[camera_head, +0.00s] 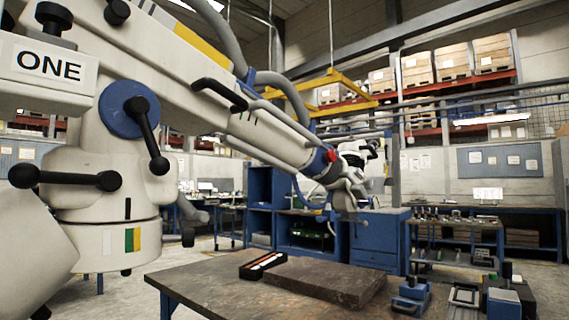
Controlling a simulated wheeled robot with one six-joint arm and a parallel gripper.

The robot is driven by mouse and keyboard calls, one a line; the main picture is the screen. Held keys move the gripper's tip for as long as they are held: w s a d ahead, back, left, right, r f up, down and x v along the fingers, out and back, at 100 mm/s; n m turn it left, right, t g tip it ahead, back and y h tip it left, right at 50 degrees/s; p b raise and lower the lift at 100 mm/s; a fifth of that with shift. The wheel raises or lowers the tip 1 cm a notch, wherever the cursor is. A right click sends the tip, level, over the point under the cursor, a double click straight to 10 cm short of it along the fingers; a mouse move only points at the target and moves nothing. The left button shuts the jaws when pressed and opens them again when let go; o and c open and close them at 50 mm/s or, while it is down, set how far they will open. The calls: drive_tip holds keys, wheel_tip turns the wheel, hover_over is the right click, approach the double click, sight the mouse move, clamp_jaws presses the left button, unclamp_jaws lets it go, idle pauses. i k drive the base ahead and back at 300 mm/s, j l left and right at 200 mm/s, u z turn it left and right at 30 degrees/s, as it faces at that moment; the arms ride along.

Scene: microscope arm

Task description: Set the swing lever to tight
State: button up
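A large white jointed arm marked ONE (48,66) fills the left and reaches right over a table. A black ball-ended lever (146,135) on a blue round hub hangs down, tilted slightly right. Lower, another black ball-ended lever (66,179) lies nearly level, its free end to the left. Neither has a readable name, so I cannot tell which is the swing lever. Below them, the column carries white, yellow and green marks (130,240) and a short black line (128,208). A black handle (220,93) sits on the upper arm. I cannot make out my gripper.
A dark worktable (215,290) holds a thick slab (325,280) and a black tray (262,264) with light items. Blue cabinets (378,240) and benches stand behind. Small blue equipment (411,297) is at front right. Open floor shows at left.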

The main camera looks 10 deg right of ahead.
sight(23, 175)
drive_tip(key=u, duration=1.3)
